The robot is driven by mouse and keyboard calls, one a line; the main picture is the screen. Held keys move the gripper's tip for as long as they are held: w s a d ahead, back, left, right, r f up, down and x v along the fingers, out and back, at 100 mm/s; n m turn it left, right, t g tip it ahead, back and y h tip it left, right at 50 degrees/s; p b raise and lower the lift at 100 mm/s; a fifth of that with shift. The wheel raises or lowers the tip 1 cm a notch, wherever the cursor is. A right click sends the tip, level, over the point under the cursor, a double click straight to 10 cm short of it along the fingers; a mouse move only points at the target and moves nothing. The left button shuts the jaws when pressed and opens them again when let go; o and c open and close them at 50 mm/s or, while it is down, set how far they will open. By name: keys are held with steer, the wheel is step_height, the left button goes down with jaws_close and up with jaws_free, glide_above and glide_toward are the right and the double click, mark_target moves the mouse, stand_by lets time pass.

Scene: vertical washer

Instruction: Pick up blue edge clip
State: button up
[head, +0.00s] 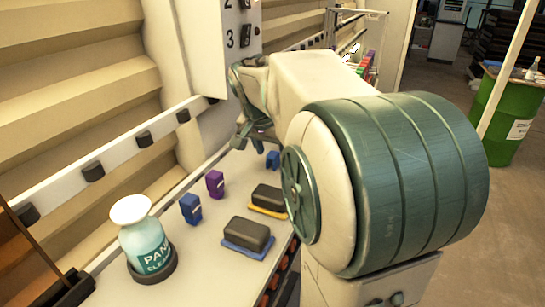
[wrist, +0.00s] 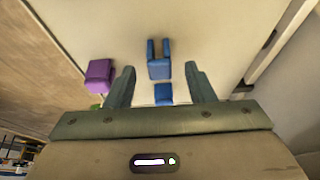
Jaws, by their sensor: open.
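In the wrist view, a blue edge clip (wrist: 159,69) with two prongs lies between the open fingers of my gripper (wrist: 160,72), apart from both. A second blue piece (wrist: 163,94) shows just below it, nearer the palm; I cannot tell if it is part of the same clip. In the head view, my gripper (head: 250,143) hangs over the far end of the light work surface. A small blue clip (head: 273,160) shows just right of it, partly hidden by my arm. Another blue clip (head: 191,208) stands upright nearer the camera.
Dark blocks on a blue base (head: 247,234) and a yellow base (head: 267,199) sit at right. A cleaner bottle (head: 144,240) stands in front.

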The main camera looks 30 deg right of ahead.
steer(key=shift+x, duration=1.15)
steer(key=c, duration=1)
steer(key=shift+r, duration=0.1)
steer(key=shift+c, duration=0.2)
